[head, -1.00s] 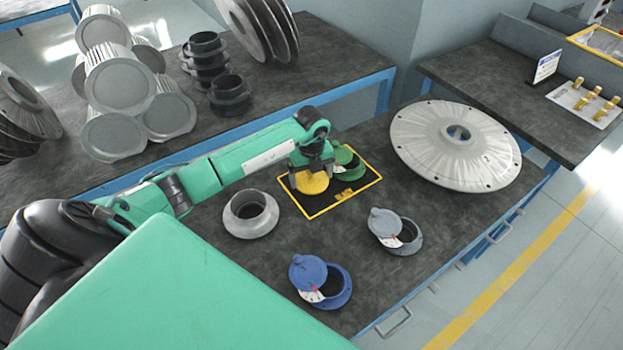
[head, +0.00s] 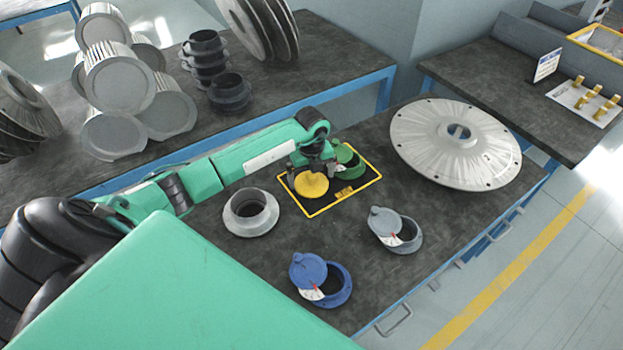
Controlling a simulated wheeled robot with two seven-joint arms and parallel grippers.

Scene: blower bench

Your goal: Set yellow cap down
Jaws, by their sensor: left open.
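The yellow cap (head: 311,184) lies on the black mat with the yellow border (head: 334,205), in its left part. My left gripper (head: 314,166) is open just above and behind the cap, partly in front of its far edge. A green flap-lid part (head: 349,163) sits on the same mat, to the right of the gripper and partly hidden by it. Whether the fingers still touch the cap is hard to tell. My right gripper does not show.
A grey ring flange (head: 251,212) stands left of the mat. A blue lidded part (head: 321,280) and a grey lidded part (head: 396,230) stand in front. A large grey disc (head: 455,142) lies to the right. Bare bench lies between them.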

